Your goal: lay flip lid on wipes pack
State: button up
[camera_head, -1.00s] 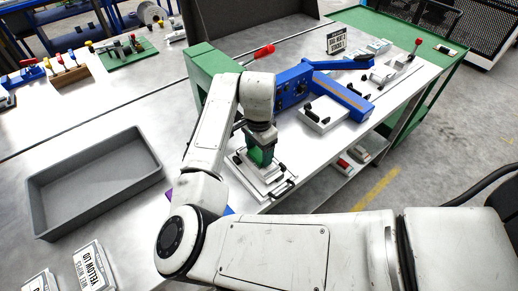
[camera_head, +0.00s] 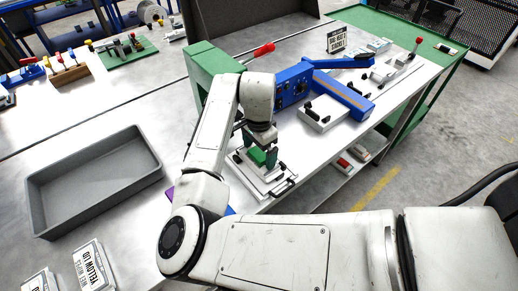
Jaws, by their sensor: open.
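My gripper (camera_head: 261,139) is at the end of my bent arm, pointing down, with dark fingers apart. A small green piece (camera_head: 260,157) lies right below and between the fingers, on a white fixture plate (camera_head: 277,186) with dark clamps and handles. I cannot tell whether the green piece is the flip lid or the wipes pack, nor whether a finger touches it. My arm hides the left part of the fixture. No other lid or pack can be told apart for certain.
A blue machine (camera_head: 293,88) with an arm stands close behind the gripper, beside a green block (camera_head: 209,62). A white block fixture (camera_head: 322,115) sits to the right. An empty grey tray (camera_head: 95,178) is at left, with printed signs (camera_head: 91,265) in front. Bare table lies between.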

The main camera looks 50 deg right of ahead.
notch_tip(320, 180, up, 11)
jog(key=b, duration=0.1)
dwell(0.5)
jog(key=shift+f, duration=0.15)
